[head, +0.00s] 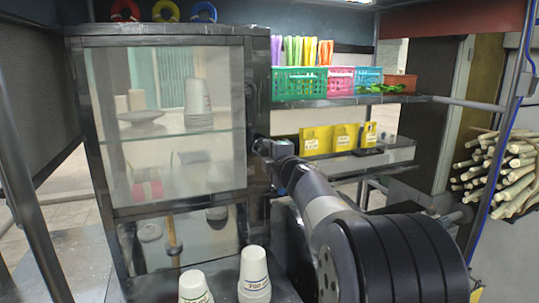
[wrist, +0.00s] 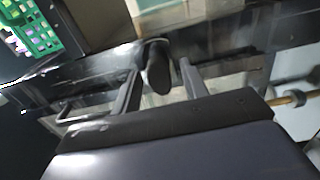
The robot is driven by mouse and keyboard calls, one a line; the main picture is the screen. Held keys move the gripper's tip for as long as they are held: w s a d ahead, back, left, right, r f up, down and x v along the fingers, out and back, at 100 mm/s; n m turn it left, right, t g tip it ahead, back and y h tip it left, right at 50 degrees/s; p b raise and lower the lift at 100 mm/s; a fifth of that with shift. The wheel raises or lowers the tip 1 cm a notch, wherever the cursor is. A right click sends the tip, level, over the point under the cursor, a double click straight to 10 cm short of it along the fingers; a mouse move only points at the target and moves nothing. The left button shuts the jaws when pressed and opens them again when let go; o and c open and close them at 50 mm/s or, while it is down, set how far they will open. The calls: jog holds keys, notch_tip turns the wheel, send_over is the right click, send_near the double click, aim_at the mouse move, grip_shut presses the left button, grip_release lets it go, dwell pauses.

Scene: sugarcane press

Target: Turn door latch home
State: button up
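The door latch (wrist: 158,66) is a dark, rounded knob or lever on the black cabinet frame in the wrist view. My gripper (wrist: 160,82) has one finger on each side of it, with a visible gap at both sides, so it looks open around the latch and not clamped. In the head view my gripper (head: 264,149) is at the right edge of the glass-fronted cabinet (head: 258,60), at about mid-height. There the arm and gripper hide the latch, and its exact turn cannot be told.
Stacked cups (head: 198,103) stand inside the cabinet. Two white cup stacks (head: 254,275) stand on the front ledge. Colored baskets (head: 300,83) sit on a shelf right of the cabinet, above yellow signs (head: 328,139). Sugarcane (head: 505,170) is stacked at far right.

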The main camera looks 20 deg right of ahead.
jog(key=shift+o, duration=0.2)
jog(key=s, duration=1.1)
jog(key=shift+b, duration=0.4)
jog(key=shift+w, duration=0.1)
jog(key=w, duration=1)
jog(key=shift+w+p, duration=0.4)
jog(key=shift+p, duration=0.05)
jog(key=shift+s, duration=0.1)
jog(key=shift+a+f+m+p, duration=0.1)
jog(key=shift+m+p, duration=1.4)
jog(key=shift+m, duration=7.5)
